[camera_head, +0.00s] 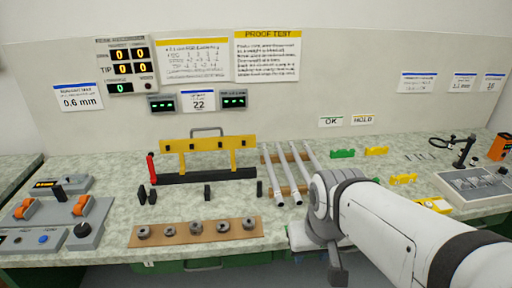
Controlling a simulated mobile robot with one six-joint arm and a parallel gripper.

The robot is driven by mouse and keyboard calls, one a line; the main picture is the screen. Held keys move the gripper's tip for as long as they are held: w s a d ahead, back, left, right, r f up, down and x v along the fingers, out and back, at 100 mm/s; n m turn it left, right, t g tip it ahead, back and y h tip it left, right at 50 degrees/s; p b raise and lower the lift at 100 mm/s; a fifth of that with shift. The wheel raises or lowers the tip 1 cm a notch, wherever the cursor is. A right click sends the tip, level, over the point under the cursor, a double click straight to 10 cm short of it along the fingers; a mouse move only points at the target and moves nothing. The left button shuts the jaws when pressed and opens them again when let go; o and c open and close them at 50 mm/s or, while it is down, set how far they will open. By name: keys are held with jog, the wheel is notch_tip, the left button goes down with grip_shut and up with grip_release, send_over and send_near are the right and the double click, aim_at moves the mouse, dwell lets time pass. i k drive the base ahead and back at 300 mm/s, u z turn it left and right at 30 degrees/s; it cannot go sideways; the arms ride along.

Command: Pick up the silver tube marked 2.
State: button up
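Several silver tubes lie side by side on a wooden rack (267,157) in the middle of the bench: a left one (272,177), a middle one (287,175) and a right one (298,161). Their near ends point toward me. No number on any tube is readable from here, so I cannot tell which is marked 2. My gripper (338,274) hangs down at the near edge of the bench, right of and nearer than the tubes. It is small and dark, and its fingers are not clear. The arm hides part of the bench to the right of the tubes.
A yellow fixture with a red handle (206,157) stands left of the tubes. A wooden board with several metal collars (196,232) lies in front. A control box (53,222) is at left. Green and yellow blocks (376,151) and a grey device (474,183) are at right.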

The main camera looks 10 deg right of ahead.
aim_at(280, 203)
jog(key=i, duration=0.95)
jog(key=u, duration=0.05)
